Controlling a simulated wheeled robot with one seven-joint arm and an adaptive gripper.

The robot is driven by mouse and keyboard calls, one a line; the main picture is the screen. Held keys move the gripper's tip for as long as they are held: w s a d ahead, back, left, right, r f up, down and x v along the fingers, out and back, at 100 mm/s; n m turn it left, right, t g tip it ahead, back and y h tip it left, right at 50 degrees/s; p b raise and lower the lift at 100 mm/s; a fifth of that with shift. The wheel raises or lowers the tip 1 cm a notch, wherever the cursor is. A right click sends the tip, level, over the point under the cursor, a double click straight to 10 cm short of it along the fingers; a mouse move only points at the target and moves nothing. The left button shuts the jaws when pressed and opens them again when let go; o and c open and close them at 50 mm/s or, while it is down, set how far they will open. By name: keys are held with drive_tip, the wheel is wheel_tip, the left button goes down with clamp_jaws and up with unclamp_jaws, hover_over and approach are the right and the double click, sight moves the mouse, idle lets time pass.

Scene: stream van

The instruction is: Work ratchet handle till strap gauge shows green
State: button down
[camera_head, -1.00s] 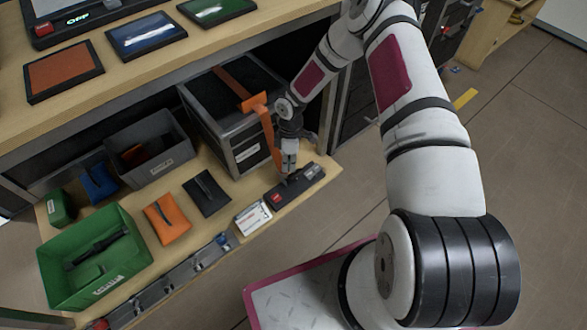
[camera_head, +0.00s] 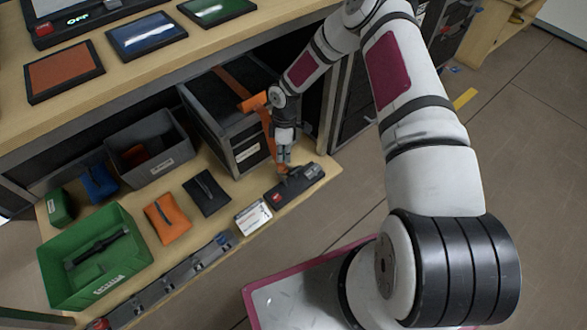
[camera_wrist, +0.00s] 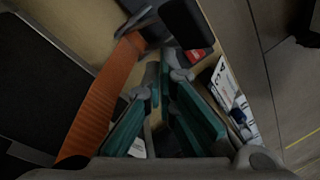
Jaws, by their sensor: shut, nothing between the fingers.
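An orange strap (camera_head: 233,84) runs over the black case (camera_head: 232,132) and down its front; it also shows in the wrist view (camera_wrist: 102,98). A dark ratchet unit (camera_head: 303,183) lies on the shelf edge in front of the case, with a red patch (camera_head: 277,197) at its left end. The red patch also shows in the wrist view (camera_wrist: 198,54), beside a black part (camera_wrist: 186,22). I cannot tell handle from body. My gripper (camera_head: 283,173) is shut and empty, pointing down at the strap's lower end by the unit. Its fingers partly hide that spot. I see no green gauge reading.
A white card or small box (camera_head: 253,217) lies just left of the unit. Orange (camera_head: 167,219) and black (camera_head: 207,193) pouches, a grey bin (camera_head: 178,128) and a green bin (camera_head: 125,279) fill the shelf leftward. Open floor (camera_head: 520,150) lies to the right.

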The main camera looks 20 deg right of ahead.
drive_tip(key=shift+w+a+r, duration=0.25)
drive_tip(key=shift+w+r, duration=0.35)
drive_tip(key=shift+w, duration=0.15)
drive_tip(key=shift+w+a+r, duration=0.2)
drive_tip(key=shift+w+r, duration=0.4)
drive_tip(key=shift+w, duration=0.1)
